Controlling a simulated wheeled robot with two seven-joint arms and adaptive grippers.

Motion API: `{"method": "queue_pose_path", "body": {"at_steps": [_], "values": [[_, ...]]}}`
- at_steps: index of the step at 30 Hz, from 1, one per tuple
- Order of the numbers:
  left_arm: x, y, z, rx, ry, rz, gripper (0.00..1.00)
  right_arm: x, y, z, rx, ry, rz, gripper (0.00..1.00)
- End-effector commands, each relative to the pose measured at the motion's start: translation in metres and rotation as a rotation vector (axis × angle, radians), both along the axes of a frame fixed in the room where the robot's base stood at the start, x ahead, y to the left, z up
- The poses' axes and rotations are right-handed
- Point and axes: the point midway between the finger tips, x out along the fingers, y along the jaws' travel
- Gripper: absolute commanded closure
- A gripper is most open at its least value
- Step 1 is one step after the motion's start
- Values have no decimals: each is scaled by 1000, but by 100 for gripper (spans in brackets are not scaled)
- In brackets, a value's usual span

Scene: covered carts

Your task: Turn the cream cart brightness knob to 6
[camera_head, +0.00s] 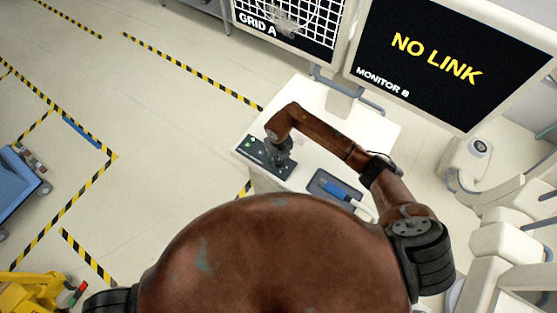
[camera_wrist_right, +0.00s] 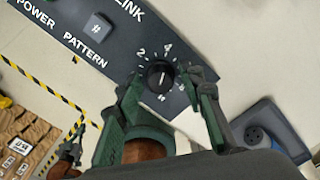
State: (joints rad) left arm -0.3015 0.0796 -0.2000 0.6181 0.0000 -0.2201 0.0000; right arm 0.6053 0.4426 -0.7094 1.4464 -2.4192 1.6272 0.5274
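The brightness knob (camera_wrist_right: 160,76) is a round black dial with a white pointer line on the dark panel of the cream cart (camera_head: 352,125). Printed numbers, including 2 and 4, ring it; the lower ones are small or hidden. The pointer stands roughly upright in the right wrist view, between 2 and 4. My right gripper (camera_wrist_right: 165,88) is open, with one dark green finger on each side of the knob and a gap visible at the right. It covers the knob in the head view (camera_head: 279,152). A small brown and green shape, seemingly my left gripper (camera_wrist_right: 68,155), shows at lower left.
A blue-handled part (camera_head: 337,190) lies in a recess on the cart top. Two monitors rise behind: a grid screen (camera_head: 290,22) and a NO LINK screen (camera_head: 437,58). Open floor lies left.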

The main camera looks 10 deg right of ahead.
Motion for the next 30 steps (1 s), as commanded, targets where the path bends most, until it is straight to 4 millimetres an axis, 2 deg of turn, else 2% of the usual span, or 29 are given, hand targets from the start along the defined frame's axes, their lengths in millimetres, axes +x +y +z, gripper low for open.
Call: {"method": "queue_pose_path", "body": {"at_steps": [2, 15, 23, 30], "values": [[0, 0, 0, 0, 0, 0, 100, 0, 0, 0, 0, 0, 0, 71], [2, 0, 0, 0, -2, 0, 100, 0, 0, 0, 0, 0, 0, 100], [3, 0, 0, 0, -4, -1, 100, 0, 0, 0, 0, 0, -24, 100], [3, 0, -3, -1, -5, -1, 100, 0, 0, 0, 0, 1, -139, 100]]}}
